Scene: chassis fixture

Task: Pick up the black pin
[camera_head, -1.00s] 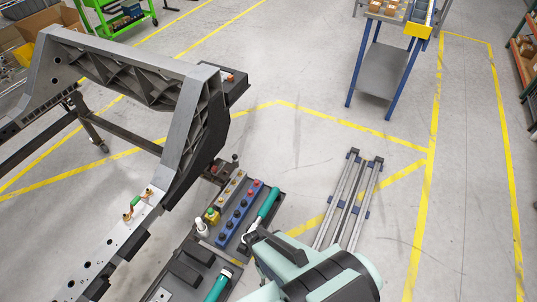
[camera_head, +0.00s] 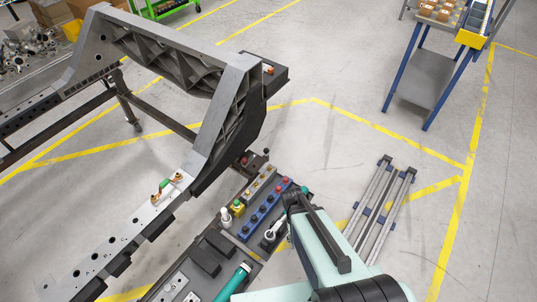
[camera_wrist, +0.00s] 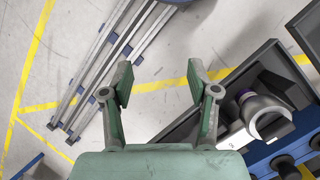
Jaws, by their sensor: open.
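A blue block (camera_head: 251,226) on the dark tray (camera_head: 206,287) holds a row of dark, round-topped pins (camera_head: 261,210) in the head view. I cannot tell which of these is the black pin. In the wrist view, the blue block (camera_wrist: 259,159) and dark round tops (camera_wrist: 286,166) show at the lower right, partly cut off by the frame. My gripper (camera_wrist: 160,83) is open and empty, with its fingers well apart over bare floor, to the left of the tray. In the head view my arm hides its fingers.
A white-and-dark tool (camera_wrist: 262,108) lies in the tray beside the blue block. The large grey chassis frame (camera_head: 215,120) rises to the left. Metal rails (camera_head: 380,212) lie on open floor at right.

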